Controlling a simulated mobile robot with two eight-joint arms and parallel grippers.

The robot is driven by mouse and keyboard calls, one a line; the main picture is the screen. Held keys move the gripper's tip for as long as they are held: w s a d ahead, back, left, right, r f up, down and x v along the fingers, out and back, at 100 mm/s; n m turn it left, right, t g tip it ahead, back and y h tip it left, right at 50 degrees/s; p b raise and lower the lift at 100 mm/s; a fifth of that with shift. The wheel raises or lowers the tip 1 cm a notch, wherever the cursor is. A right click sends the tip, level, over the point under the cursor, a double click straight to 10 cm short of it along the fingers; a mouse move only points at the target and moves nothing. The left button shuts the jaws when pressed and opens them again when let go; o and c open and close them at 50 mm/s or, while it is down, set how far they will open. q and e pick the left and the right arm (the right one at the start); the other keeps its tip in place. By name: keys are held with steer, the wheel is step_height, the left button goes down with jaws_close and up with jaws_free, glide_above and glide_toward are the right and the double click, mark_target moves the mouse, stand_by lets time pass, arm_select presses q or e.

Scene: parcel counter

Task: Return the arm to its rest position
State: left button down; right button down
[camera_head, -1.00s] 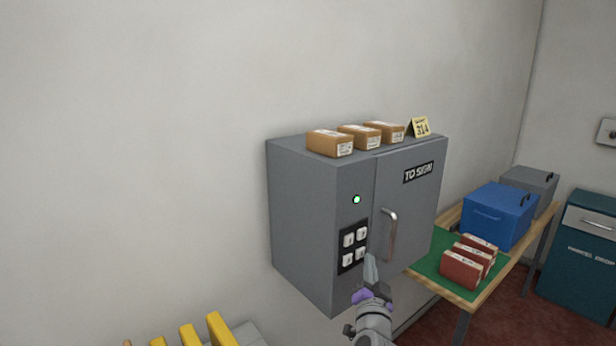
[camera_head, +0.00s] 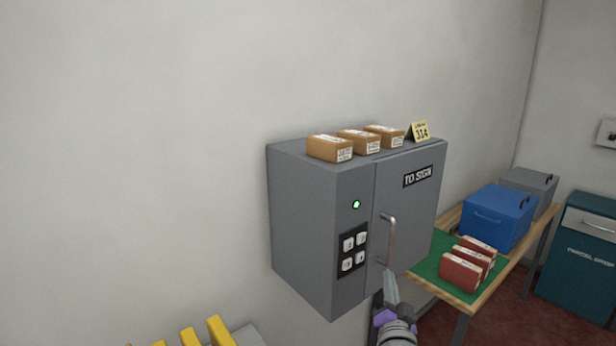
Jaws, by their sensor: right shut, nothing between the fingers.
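My right gripper (camera_head: 391,290) is shut and empty. It shows at the bottom, in front of the lower right part of the grey wall cabinet (camera_head: 305,220), below its door handle (camera_head: 391,240). It looks apart from the handle. The cabinet door, marked "TO SIGN" (camera_head: 418,176), looks closed. A green light (camera_head: 356,204) is lit above a keypad (camera_head: 354,251) of white buttons. My left gripper is not in view.
Three brown parcels (camera_head: 329,148) and a yellow number card (camera_head: 420,131) stand on the cabinet. At right, a table has a green mat (camera_head: 428,267), red parcels (camera_head: 460,272), a blue box (camera_head: 497,218) and a grey box (camera_head: 530,183). A teal parcel drop (camera_head: 577,270) stands beyond. Yellow bars (camera_head: 220,331) show bottom left.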

stand_by(0.4)
steer(key=s+f+n+g, duration=0.3)
steer(key=s+f, duration=0.4)
steer(key=s, duration=0.3)
steer(key=s+f+n+g+y, duration=0.1)
steer(key=s+f+n+g, duration=0.2)
steer(key=s+f+g, duration=0.3)
steer(key=s+f+n+g+y, duration=0.1)
steer(key=s+f+g, duration=0.4)
steer(key=s, duration=1.1)
step_height(320, 180, down, 3)
steer(key=shift+a+r+n, duration=0.1)
steer(key=shift+a+n, duration=0.2)
steer(key=shift+n, duration=0.6)
